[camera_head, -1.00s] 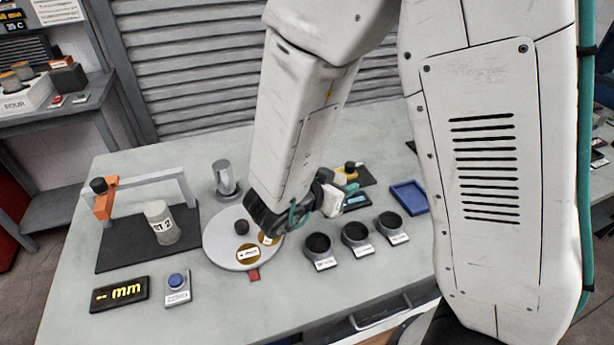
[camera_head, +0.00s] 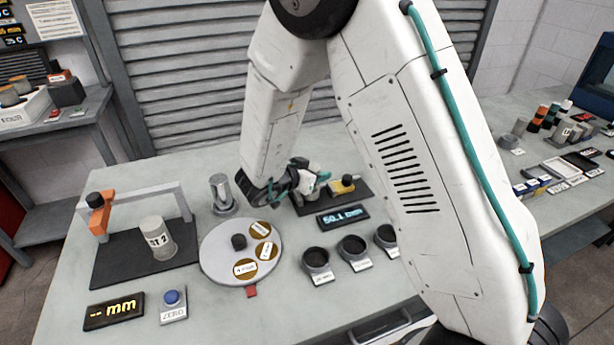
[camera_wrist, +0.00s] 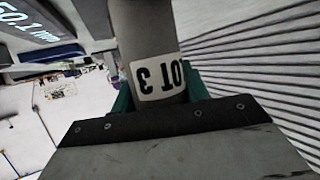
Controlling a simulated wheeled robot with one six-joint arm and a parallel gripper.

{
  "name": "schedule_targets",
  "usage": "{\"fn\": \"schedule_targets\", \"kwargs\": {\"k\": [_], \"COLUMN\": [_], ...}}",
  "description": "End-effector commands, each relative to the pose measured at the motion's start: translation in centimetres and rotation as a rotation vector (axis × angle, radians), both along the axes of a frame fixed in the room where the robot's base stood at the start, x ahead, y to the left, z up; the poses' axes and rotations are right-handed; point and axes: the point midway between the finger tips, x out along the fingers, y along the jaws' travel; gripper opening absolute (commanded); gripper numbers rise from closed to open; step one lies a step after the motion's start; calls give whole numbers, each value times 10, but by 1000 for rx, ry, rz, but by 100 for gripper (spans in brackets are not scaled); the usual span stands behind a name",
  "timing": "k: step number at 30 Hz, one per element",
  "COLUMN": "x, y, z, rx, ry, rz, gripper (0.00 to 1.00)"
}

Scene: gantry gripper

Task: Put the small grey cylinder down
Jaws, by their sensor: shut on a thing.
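The small grey cylinder (camera_wrist: 150,40) fills the top middle of the wrist view, with a white label reading LOT 3 upside down. My gripper (camera_wrist: 158,98) is shut on it, a teal finger on each side. Its far end is out of that view.
A blue-lit display (camera_head: 343,216) reads 50.1 mm. A round plate (camera_head: 215,262) with gold discs is left of it. Several dark cups (camera_head: 318,258) stand in front. A LOT 2 cylinder (camera_head: 157,238) is under the orange-and-grey gantry (camera_head: 150,193). A metal post (camera_head: 220,190) stands behind the plate.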

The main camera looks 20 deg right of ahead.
Motion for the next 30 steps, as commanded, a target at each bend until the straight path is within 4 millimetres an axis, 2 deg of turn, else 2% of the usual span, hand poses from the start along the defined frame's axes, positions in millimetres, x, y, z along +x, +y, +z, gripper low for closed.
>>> {"fn": "schedule_targets", "kwargs": {"k": [3,13,14,15,16,26,30], "x": [0,0,0,0,0,0,-6], "y": [0,0,0,0,0,0,14], "z": [-9,-12,-12,-12,-12,-9,-2], "rx": [0,0,0,0,0,0,1], "ry": [-2,-2,-2,-2,-2,-3,-3], "rz": [-1,-1,-1,0,0,-1,3], "gripper": [8,8,51,62,67,67,67]}}
